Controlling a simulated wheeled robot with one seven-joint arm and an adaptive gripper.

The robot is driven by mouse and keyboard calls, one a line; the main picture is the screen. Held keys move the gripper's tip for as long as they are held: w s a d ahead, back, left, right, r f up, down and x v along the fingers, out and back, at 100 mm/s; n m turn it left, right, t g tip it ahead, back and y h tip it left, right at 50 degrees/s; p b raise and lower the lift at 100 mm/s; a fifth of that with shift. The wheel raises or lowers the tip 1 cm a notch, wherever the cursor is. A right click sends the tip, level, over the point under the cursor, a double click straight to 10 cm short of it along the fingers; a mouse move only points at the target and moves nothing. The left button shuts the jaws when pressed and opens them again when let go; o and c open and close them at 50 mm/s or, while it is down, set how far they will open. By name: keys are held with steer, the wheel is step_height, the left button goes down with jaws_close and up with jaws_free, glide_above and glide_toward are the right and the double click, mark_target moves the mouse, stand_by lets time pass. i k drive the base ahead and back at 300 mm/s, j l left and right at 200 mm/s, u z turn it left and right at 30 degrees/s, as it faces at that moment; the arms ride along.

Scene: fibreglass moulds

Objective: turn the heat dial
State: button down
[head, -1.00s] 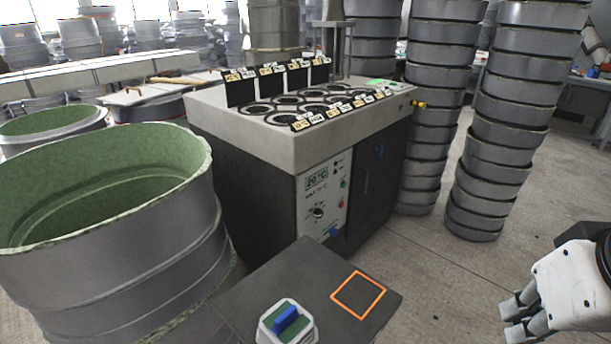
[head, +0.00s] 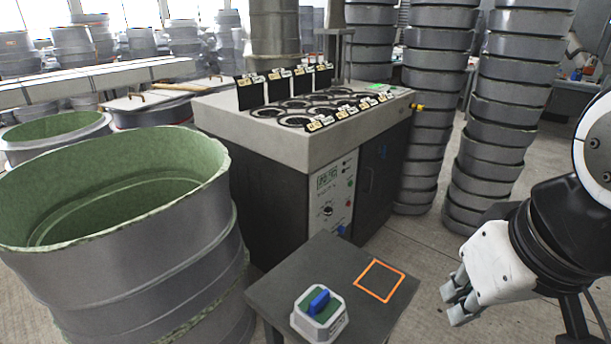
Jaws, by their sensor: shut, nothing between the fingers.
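The heat dial (head: 328,211) is a small round dark knob on the white control panel (head: 331,190) at the front of the dark cabinet (head: 283,196). A display sits above it and a blue part below it on the panel. The dial's exact pointer angle is too small to read. My gripper (head: 458,302) is at the lower right, white with grey fingers. Its fingers are together and empty. It is well to the right of the dial and apart from it, over the floor.
A small dark table (head: 343,268) stands before the cabinet, bearing a blue-handled block (head: 319,314) and an orange square outline (head: 380,281). A large green-lined mould (head: 110,250) crowds the left. Stacked moulds (head: 497,125) stand at the right. Floor between stacks and table is clear.

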mark_target(327, 211)
steer(key=i+l, duration=0.1)
steer(key=l, duration=0.4)
steer(key=i+l, duration=0.1)
steer(key=l, duration=0.4)
steer(key=i+l+z, duration=0.15)
steer(key=i+l, duration=1)
